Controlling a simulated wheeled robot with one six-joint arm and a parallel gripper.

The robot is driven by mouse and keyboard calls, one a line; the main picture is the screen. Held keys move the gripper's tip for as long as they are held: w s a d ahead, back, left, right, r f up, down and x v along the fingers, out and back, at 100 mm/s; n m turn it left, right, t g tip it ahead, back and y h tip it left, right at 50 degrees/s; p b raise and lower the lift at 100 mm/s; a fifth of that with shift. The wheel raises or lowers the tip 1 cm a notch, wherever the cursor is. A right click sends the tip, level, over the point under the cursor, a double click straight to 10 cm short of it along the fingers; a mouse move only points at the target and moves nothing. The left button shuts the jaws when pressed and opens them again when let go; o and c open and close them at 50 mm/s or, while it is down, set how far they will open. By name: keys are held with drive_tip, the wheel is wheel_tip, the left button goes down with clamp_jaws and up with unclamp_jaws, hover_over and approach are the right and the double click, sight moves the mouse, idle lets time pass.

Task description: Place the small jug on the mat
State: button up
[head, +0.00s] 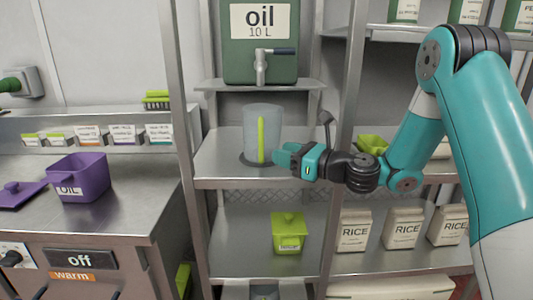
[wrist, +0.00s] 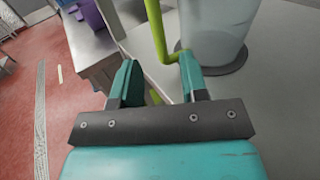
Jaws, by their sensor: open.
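The small jug (head: 252,120) is a translucent grey cup with a lime green handle (head: 261,140). It stands upright on a dark round mat (head: 244,159) on the middle shelf below the oil tank. In the wrist view the jug (wrist: 215,30) stands at the upper right, with the mat (wrist: 237,62) showing around its base. My gripper (head: 279,157) is open, low at the jug's handle side. In the wrist view the handle (wrist: 157,35) shows just past and between the fingertips (wrist: 157,75); I cannot tell whether a finger touches it.
The green oil tank (head: 259,58) with its tap hangs over the jug. A shelf post (head: 345,110) stands to the right, near my arm. A purple OIL container (head: 78,177) sits on the left counter. A lime box (head: 288,233) and rice bags (head: 354,230) are on the lower shelf.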

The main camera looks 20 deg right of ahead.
drive_tip(key=s+a+n+g+b, duration=0.2)
drive_tip(key=s+a+n+g, duration=0.8)
drive_tip(key=s+a+n, duration=0.75)
drive_tip(key=s+d+f+n+g+h, duration=0.2)
drive_tip(key=s+d+n+g+h, duration=0.2)
drive_tip(key=s+n, duration=1)
drive_tip(key=d+n+h, duration=0.2)
drive_tip(key=d+n, duration=0.1)
drive_tip(key=n, duration=0.1)
drive_tip(key=shift+s+d+h, duration=0.2)
drive_tip(key=shift+s+h, duration=0.15)
drive_tip(key=shift+h, duration=0.05)
